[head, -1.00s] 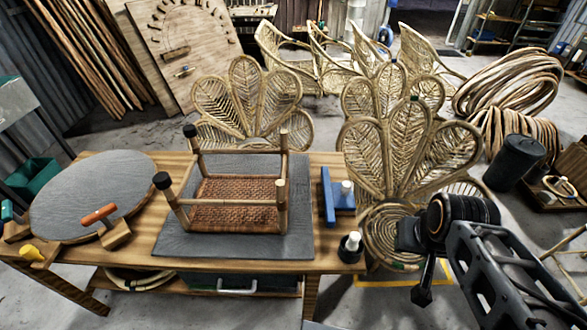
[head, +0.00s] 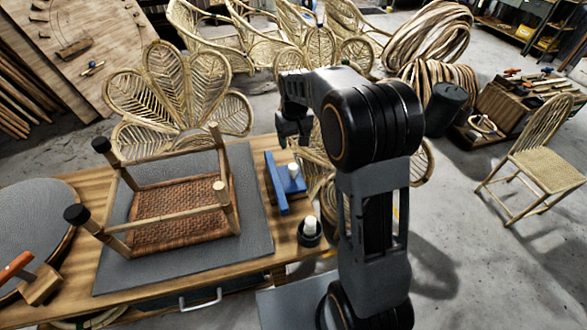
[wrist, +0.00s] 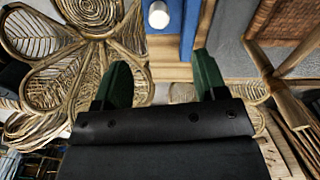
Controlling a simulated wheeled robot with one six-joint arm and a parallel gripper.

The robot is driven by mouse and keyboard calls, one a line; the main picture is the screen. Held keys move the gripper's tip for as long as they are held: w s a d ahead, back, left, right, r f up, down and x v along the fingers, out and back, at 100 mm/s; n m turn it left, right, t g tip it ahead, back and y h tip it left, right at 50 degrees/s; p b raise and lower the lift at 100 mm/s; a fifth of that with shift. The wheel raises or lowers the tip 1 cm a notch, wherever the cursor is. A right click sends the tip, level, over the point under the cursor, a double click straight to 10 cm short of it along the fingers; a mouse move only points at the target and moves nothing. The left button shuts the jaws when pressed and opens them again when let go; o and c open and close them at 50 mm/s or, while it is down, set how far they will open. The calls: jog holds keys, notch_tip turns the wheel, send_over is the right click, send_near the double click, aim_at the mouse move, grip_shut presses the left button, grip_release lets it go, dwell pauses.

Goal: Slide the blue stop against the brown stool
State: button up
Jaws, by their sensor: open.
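The blue stop (head: 276,184) lies on the table right of the grey mat, its long bar facing the stool, with a white knob (head: 293,170) on it. The brown stool (head: 182,212) lies upturned on the mat, legs up with dark tips on two. A clear gap separates stop and stool. My gripper (head: 293,132) hangs above and beyond the stop, empty. In the wrist view its green fingers (wrist: 162,82) are spread apart, with the blue stop (wrist: 190,28) at the top and part of the stool (wrist: 284,22) at the right.
The grey mat (head: 252,236) lies on the wooden table (head: 283,240). A dark cup with a white top (head: 310,232) stands near the table's right corner, close to the stop. A round grey board (head: 30,222) and an orange-handled tool (head: 38,282) are at left. Rattan chair backs (head: 180,90) stand behind.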

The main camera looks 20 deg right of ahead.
aim_at(293, 166)
jog(key=f, duration=0.5)
jog(key=w+f, duration=0.1)
jog(key=f, duration=0.4)
jog(key=w+f+p, duration=0.1)
jog(key=f, duration=0.5)
jog(key=shift+d, duration=0.1)
grip_shut()
